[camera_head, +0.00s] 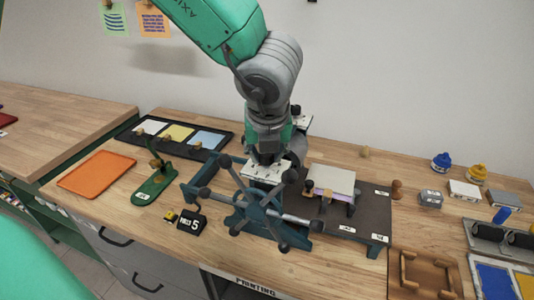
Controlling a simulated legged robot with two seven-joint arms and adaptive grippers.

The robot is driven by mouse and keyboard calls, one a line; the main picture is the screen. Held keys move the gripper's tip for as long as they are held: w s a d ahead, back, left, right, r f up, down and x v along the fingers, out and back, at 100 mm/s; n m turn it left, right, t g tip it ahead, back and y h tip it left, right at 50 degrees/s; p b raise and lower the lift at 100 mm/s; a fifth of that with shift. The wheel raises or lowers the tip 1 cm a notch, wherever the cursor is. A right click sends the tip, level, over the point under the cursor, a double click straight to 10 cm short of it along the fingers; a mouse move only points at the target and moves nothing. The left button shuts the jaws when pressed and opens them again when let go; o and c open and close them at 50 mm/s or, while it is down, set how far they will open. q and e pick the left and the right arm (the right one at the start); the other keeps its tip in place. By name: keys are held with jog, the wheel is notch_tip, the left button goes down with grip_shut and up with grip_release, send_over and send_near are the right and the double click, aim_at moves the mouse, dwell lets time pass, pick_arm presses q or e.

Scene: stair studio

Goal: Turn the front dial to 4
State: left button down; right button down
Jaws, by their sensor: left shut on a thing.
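A printing press with a blue-grey star wheel (262,212) stands on the wooden bench. Two white plates sit on top of the press. The front plate (262,171) lies directly under my left gripper (267,157); the back plate (302,122) shows behind my wrist. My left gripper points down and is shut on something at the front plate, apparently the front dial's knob. The fingers hide the knob, and the dial's marks are too small to read. My right gripper is not in view.
A green stand (154,186), an orange tray (97,174) and a black tray of coloured pads (134,134) lie further left. The press bed (372,212) extends right. A wooden frame (426,274) lies front right.

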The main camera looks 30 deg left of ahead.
pick_arm(q)
jog(key=shift+w, duration=0.1)
dwell(0.4)
jog(key=c, duration=1.3)
grip_release()
jog(key=shift+o, duration=0.2)
jog(key=shift+d+r, duration=0.1)
jog(key=shift+r, duration=0.3)
jog(key=v, duration=1.1)
